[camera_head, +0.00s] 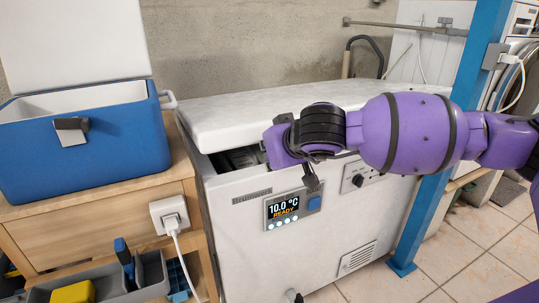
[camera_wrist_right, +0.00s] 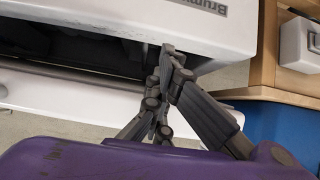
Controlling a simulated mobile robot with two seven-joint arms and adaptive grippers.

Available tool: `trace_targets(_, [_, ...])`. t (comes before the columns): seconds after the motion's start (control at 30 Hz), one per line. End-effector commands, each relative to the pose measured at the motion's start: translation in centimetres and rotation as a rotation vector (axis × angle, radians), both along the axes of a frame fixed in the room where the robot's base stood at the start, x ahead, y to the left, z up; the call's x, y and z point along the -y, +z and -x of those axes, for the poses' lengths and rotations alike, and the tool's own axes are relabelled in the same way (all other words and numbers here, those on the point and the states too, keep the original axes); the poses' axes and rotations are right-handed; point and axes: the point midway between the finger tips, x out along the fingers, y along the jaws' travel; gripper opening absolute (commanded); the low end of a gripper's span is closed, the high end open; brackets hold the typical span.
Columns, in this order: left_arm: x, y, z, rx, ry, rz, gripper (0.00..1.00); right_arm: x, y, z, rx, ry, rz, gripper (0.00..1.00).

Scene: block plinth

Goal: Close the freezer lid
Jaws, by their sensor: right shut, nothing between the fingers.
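The white chest freezer (camera_head: 235,225) stands in the middle of the head view, with a lit display on its front. Its white lid (camera_head: 225,115) is partly raised, and a dark gap shows under its front edge at the left. The lid also shows in the right wrist view (camera_wrist_right: 75,98), below the dark gap. My right gripper (camera_head: 311,183) is at the freezer's front, just above the display, with its forearm across the lid's front edge. In the right wrist view its fingers (camera_wrist_right: 168,55) are together and empty near the gap; contact is unclear. My left gripper is out of view.
A blue cooler (camera_head: 100,150) with its lid up stands on a wooden cabinet (camera_head: 110,225) left of the freezer. A plug and cable (camera_head: 170,222) are beside it. A blue post (camera_head: 432,200) stands at the freezer's right. Tiled floor (camera_head: 470,260) is clear at front right.

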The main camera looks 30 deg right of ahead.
Motion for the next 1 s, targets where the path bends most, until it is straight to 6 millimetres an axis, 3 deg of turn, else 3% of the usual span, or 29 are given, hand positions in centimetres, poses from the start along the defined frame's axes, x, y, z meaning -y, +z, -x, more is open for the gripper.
trace_targets(0.17, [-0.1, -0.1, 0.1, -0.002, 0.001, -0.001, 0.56, 0.7, 0.7, 0.0, 0.012, -0.015, 0.008, 0.00])
trace_targets(0.5, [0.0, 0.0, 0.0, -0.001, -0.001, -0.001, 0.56, 0.0, 3.3, 3.9, 0.007, -0.007, 0.013, 0.00])
trace_targets(1.0, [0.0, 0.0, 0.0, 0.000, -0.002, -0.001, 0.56, -0.7, 6.5, 8.2, 0.009, -0.004, 0.008, 0.00])
